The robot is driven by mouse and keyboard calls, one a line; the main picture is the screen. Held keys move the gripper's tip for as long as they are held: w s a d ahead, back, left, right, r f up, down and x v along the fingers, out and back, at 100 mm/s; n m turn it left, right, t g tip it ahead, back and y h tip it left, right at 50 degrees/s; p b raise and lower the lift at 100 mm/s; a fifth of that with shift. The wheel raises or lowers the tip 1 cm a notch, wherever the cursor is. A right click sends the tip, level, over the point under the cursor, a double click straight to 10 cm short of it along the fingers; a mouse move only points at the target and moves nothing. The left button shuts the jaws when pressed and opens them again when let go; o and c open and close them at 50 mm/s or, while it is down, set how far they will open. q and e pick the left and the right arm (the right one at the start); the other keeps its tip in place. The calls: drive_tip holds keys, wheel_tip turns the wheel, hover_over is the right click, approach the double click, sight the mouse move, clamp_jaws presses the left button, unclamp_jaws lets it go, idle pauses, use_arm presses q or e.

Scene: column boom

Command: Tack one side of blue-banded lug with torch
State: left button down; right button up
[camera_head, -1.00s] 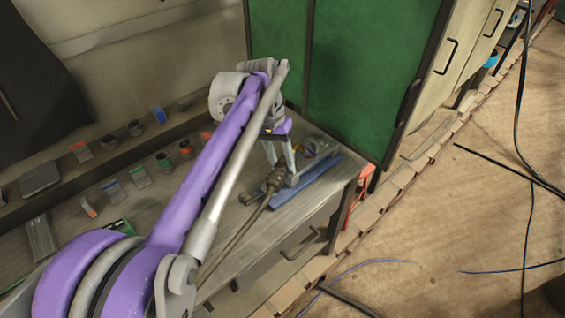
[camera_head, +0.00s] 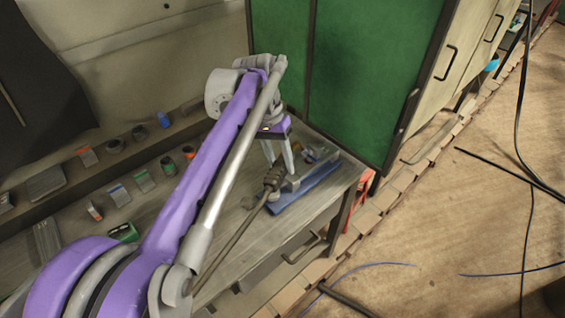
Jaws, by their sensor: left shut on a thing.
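My left gripper (camera_head: 279,162) points down over the far right end of the grey bench. It is shut on the torch (camera_head: 273,179), a ribbed dark brown handle with a hose running toward me. A grey metal piece rests by a blue bar (camera_head: 306,188) under the torch; the torch tip and any contact are too small to tell. I cannot tell which piece is the task's lug. My right gripper is not in view.
The grey bench (camera_head: 232,225) also carries several small orange- and green-banded pieces at left. A green panel (camera_head: 375,70) stands right behind the bench end. Cables (camera_head: 500,178) lie on the brown floor at right. My left arm hides the bench middle.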

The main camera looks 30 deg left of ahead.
use_arm(q)
drive_tip(key=shift+s+a+r+p, duration=0.15)
drive_tip(key=shift+r+p, duration=0.25)
drive_tip(key=shift+r, duration=0.45)
drive_tip(key=shift+s+r+p, duration=0.3)
drive_tip(key=shift+r+p, duration=0.1)
drive_tip(key=shift+r, duration=0.4)
drive_tip(key=shift+s+a+r+p, duration=0.15)
drive_tip(key=shift+r+p, duration=0.25)
drive_tip(key=shift+r, duration=0.45)
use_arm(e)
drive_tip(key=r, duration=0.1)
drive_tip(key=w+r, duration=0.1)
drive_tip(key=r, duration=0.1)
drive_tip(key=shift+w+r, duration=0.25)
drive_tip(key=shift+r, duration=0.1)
use_arm(q)
drive_tip(key=shift+s, duration=0.15)
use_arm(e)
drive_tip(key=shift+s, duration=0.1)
use_arm(q)
drive_tip(key=shift+d, duration=0.15)
